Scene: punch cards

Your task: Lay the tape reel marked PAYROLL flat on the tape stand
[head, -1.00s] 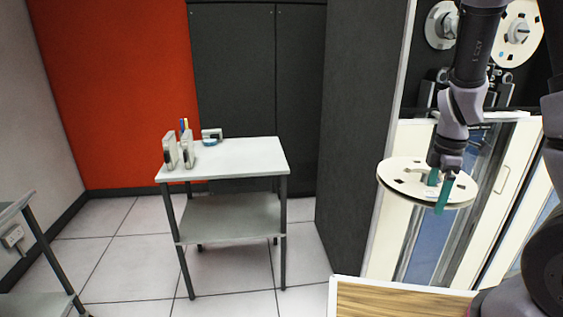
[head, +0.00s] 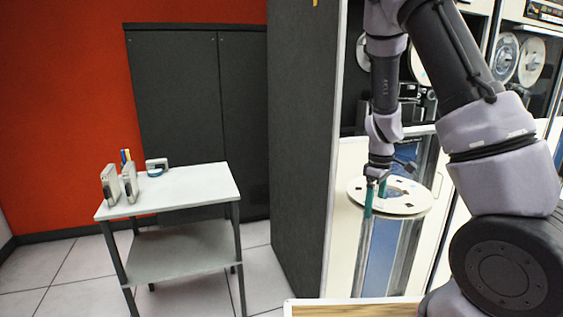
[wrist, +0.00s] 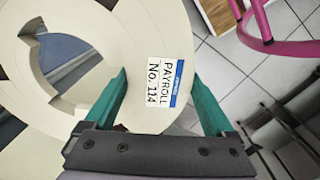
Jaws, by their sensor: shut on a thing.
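The tape reel (head: 408,203) is a cream disc with cut-outs. In the wrist view its label (wrist: 165,95) reads PAYROLL No. 114. My gripper (head: 375,192) has green fingers and is shut on the reel's edge near the label. The reel is held about level in the air, in front of the tape cabinets at the right. A white-topped stand (head: 200,186) with a lower shelf stands at the left; whether it is the tape stand I cannot tell. The reel is well to the right of it.
A dark cabinet side (head: 300,150) rises between stand and reel. A wood-topped surface (head: 350,311) is in front. A pink frame (wrist: 265,40) shows in the wrist view.

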